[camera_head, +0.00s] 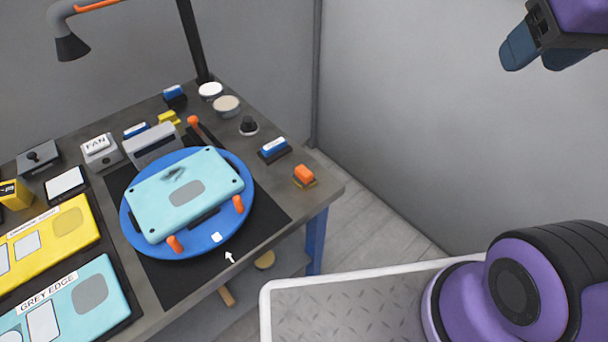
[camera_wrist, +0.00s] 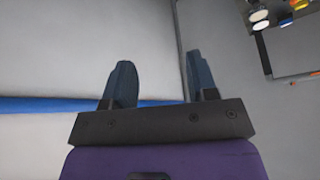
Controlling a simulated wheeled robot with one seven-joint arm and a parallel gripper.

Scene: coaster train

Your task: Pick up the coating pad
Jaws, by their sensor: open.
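My gripper (camera_head: 541,55) is at the upper right of the head view, high and well to the right of the workbench. In the wrist view my gripper (camera_wrist: 160,72) has its two dark blue fingers spread with nothing between them. No label marks the coating pad. Small blocks that could be it are an orange block on a yellow base (camera_head: 304,176) at the bench's right corner and a blue-and-white block (camera_head: 273,147) on a dark holder beside it. I cannot tell which one is the pad.
A light blue panel (camera_head: 150,205) rests on a round blue turntable (camera_head: 228,232) with orange pegs. Yellow (camera_head: 75,228) and light blue (camera_head: 105,285) sample boards lie at left. Round tins (camera_head: 227,104) and a black knob (camera_head: 249,126) stand behind. A lamp (camera_head: 72,47) overhangs the bench.

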